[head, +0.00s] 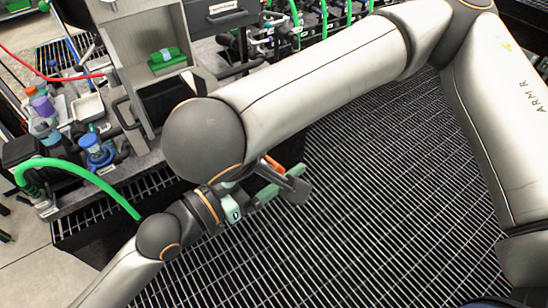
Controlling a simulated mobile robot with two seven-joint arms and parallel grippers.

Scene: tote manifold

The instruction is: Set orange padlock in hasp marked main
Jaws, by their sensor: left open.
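My left gripper (286,183) shows at the picture's centre, over the floor grating, just right of a large grey arm joint. It is open, with teal and dark grey parts in view. A small orange piece shows at its upper side; I cannot tell whether it is the padlock or part of the gripper. No padlock can be made out for certain, and no hasp marked main can be read. My right arm crosses the upper middle and hides part of the bench. My right gripper is not in view.
A grey cabinet (132,50) holding a green item (166,57) stands on the bench at upper left. A green hose (75,166), bottles and a white tray (88,108) crowd the left. Pipework with green hoses runs along the back. The floor grating (385,190) is clear.

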